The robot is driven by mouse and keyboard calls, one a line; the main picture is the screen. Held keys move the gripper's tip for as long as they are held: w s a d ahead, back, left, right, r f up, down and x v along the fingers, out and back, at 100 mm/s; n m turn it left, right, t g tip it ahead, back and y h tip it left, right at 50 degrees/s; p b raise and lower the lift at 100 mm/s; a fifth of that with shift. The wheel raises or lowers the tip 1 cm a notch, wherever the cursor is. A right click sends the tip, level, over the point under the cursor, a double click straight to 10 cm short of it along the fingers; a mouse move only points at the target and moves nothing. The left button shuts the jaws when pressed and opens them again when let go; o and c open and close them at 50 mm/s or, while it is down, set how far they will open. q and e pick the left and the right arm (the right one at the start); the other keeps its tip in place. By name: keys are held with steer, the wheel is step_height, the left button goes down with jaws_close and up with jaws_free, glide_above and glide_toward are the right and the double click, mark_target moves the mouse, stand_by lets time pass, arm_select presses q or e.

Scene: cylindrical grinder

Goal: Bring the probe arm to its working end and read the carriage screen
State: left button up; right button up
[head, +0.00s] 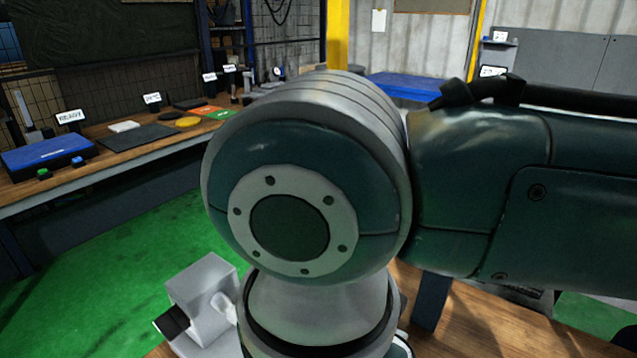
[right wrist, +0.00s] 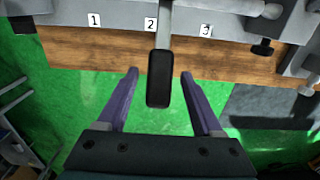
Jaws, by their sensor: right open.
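In the right wrist view my right gripper (right wrist: 167,78) is open, with its two purple fingers spread. A black grip (right wrist: 159,80) on a grey bar (right wrist: 165,20), which looks like the probe arm, reaches down between the fingertips. I see a gap on each side of it; whether it is at the same depth as the fingers I cannot tell. The bar crosses a grey edge just right of the label "2" (right wrist: 151,23), between it and the label "3" (right wrist: 206,30). I cannot make out the carriage screen in either view. My left gripper is not in view.
My own arm blocks the middle and right of the head view. A grey block with a black end (head: 202,283) shows at lower left. The label "1" (right wrist: 94,20) is left of the bar. A wooden bench (head: 60,184) with a blue case (head: 48,152) stands across the green floor (head: 120,235).

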jaws_close()
stand_by(0.5)
stand_by(0.9)
